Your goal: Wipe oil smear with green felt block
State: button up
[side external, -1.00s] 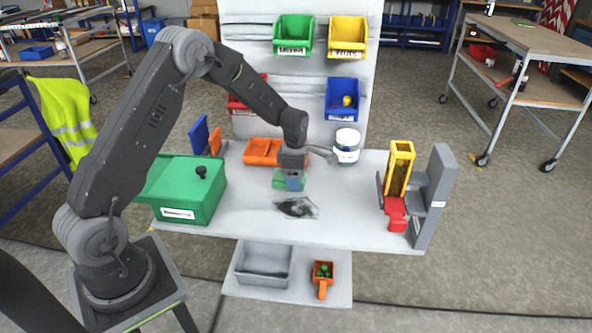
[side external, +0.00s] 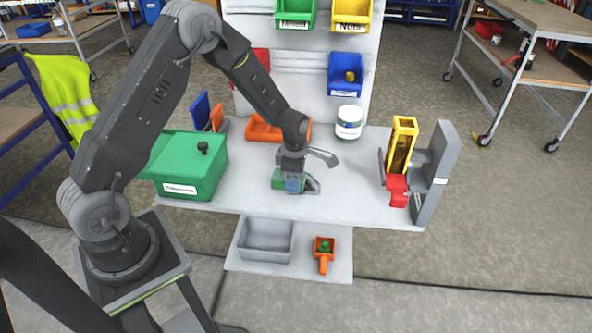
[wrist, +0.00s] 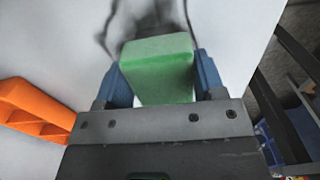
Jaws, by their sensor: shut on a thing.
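My gripper (side external: 291,185) is shut on the green felt block (side external: 278,180), low over the white table. In the wrist view the felt block (wrist: 158,68) sits between the blue fingers of my gripper (wrist: 158,82). The dark oil smear (side external: 312,186) shows just right of the gripper in the side view, the rest of it hidden behind block and fingers. In the wrist view the smear (wrist: 104,38) spreads around the block's far end. The block overlaps the smear in both views; whether its underside touches the table cannot be seen.
A green lidded box (side external: 186,165) stands left. An orange tray (side external: 262,128) and a white jar (side external: 348,122) stand behind. A yellow and grey fixture (side external: 402,145) with a red part stands right. The table between gripper and fixture is clear.

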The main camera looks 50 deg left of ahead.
aim_at(308, 200)
jog(key=shift+s+d, duration=1.95)
jog(key=shift+s, duration=0.05)
jog(key=shift+w+d, duration=0.8)
jog(key=shift+w, duration=0.15)
jog(key=shift+w+a, duration=3.45)
jog(key=shift+a, duration=0.2)
jog(key=shift+w, duration=0.55)
jog(key=shift+w+d, duration=0.55)
jog(key=shift+d, duration=0.05)
jog(key=shift+s+d, duration=3.7)
jog(key=shift+s, duration=0.15)
notch_tip(308, 200, up, 8)
jog(key=shift+r, duration=0.1)
